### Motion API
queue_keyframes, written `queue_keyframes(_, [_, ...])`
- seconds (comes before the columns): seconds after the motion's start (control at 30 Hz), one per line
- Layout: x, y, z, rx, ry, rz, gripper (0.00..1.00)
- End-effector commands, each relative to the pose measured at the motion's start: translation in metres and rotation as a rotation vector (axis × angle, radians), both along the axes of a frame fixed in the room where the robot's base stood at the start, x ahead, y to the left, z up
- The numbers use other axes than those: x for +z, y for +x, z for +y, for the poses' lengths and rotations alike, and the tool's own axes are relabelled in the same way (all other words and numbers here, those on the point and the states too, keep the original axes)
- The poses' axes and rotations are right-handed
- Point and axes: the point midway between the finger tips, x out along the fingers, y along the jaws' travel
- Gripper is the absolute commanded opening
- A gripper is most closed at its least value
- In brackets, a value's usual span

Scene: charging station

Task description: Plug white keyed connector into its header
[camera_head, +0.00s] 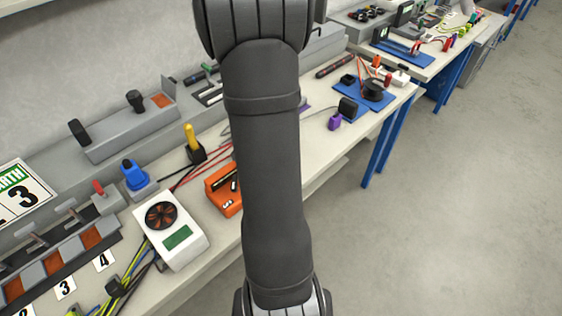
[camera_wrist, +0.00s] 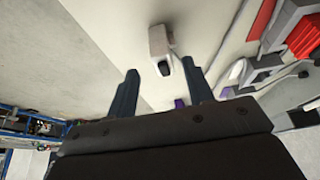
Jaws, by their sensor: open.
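In the wrist view my gripper (camera_wrist: 160,67) is open, with its two dark fingers apart and nothing held between them. A small pale block (camera_wrist: 158,40) with a brownish side lies on the light bench top just beyond the fingertips. A small dark and white piece (camera_wrist: 163,68) shows by its lower end, between the fingertips in the picture. I cannot tell for certain which of these is the white keyed connector, nor can I pick out its header. In the head view my arm covers the middle of the bench, and my gripper is not visible.
In the head view, a white box with a fan (camera_head: 180,230), an orange box (camera_head: 222,190) and a blue tray (camera_head: 350,106) stand on the bench. Loose wires lie at front left. In the wrist view, red parts (camera_wrist: 306,36) and grey fixtures crowd the right.

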Motion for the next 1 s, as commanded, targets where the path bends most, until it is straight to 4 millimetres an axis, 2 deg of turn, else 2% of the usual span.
queue_keyframes(0.27, [-0.014,0.005,-0.004,-0.001,0.0,0.001,0.47])
queue_keyframes(0.6, [-0.049,0.02,-0.015,-0.002,0.0,0.002,0.47])
queue_keyframes(0.93, [-0.054,0.022,-0.016,-0.001,0.002,0.0,0.47])
queue_keyframes(0.97, [-0.054,0.022,-0.016,0.0,0.001,0.0,0.45])
queue_keyframes(1.0, [-0.054,0.022,-0.016,0.0,0.001,0.0,0.37])
